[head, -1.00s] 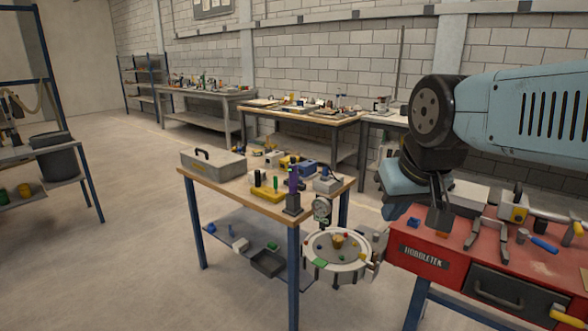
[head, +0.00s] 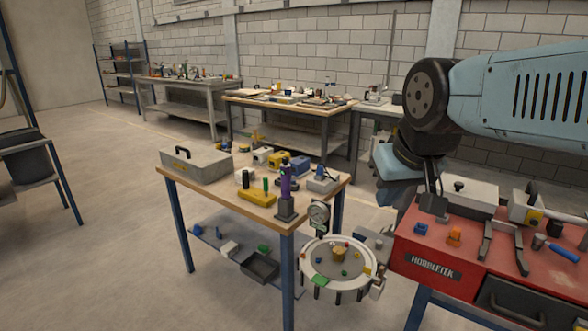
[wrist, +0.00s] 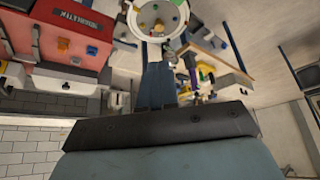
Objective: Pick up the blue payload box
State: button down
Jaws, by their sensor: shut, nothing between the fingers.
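A small blue box (head: 421,229) with a knob-like top sits on the red bench top (head: 415,250), near its left front corner. It also shows in the wrist view (wrist: 91,50). An orange piece of similar size (head: 454,236) stands to its right. The dark fingers also show in the wrist view (wrist: 160,80).
A round sandbed (head: 310,270) with small coloured pieces stands left of the bench. A wooden table (head: 222,199) holds a grey toolbox (head: 196,167), a blue box (head: 300,165) and a purple-handled tool.

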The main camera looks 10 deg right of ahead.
aim_at(300, 165)
jog(key=z, duration=1.35)
jog(key=i, duration=0.1)
jog(key=u, duration=2.9)
jog(key=i, duration=4.65)
jog(key=z, duration=0.05)
